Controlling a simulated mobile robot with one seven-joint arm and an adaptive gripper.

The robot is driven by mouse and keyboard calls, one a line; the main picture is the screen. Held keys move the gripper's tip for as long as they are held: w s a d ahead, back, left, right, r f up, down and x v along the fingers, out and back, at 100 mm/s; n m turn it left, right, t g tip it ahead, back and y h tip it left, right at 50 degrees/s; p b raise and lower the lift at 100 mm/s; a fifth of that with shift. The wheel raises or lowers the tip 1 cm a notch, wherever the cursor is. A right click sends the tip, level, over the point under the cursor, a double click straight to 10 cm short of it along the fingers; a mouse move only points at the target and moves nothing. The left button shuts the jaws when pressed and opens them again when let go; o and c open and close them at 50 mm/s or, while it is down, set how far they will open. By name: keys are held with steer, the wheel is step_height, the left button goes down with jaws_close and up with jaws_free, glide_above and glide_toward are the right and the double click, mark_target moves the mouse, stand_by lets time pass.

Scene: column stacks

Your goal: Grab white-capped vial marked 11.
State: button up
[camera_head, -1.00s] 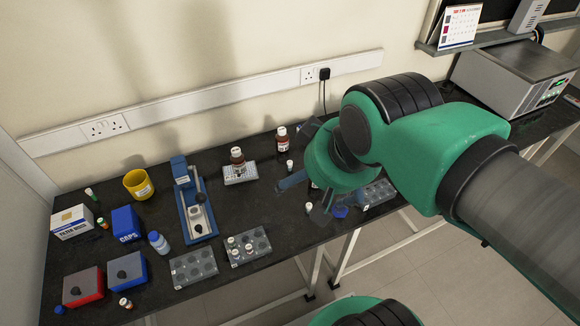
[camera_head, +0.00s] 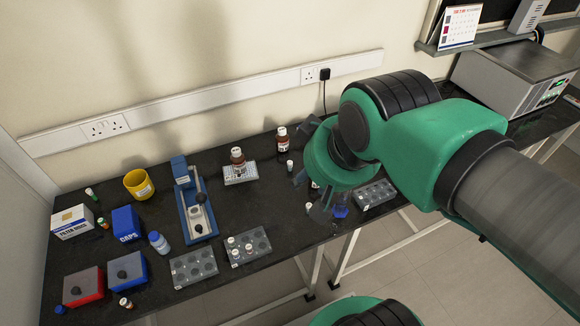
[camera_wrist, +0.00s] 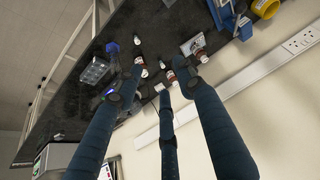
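Several small white-capped vials are in view, but their numbers are too small to read, so I cannot tell which is marked 11. One vial (camera_head: 308,206) stands alone left of my gripper, and another (camera_head: 290,165) stands farther back. Another vial (camera_head: 315,184) is partly hidden by my gripper; in the wrist view a vial (camera_wrist: 145,73) stands by the left fingertip. More vials sit in a grey rack (camera_head: 262,255). My gripper (camera_head: 312,196) is over the bench, pointing down. In the wrist view its fingers (camera_wrist: 160,76) are wide apart, with nothing held.
A second grey rack (camera_head: 376,196) and a blue object (camera_head: 341,211) lie right of my gripper. The wall (camera_head: 230,60) is behind the bench.

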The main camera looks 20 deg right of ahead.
steer(key=w+d+r+g+p, duration=0.1)
steer(key=w+d+p, duration=0.1)
steer(key=w, duration=0.8)
steer(key=n+g+p, duration=0.4)
steer(key=g+p, duration=0.1)
steer(key=p, duration=0.2)
glide_above(290, 162)
step_height(290, 162, down, 23)
steer(key=shift+s+r, duration=0.1)
steer(key=shift+f+b, duration=1)
steer(key=shift+f, duration=3.35)
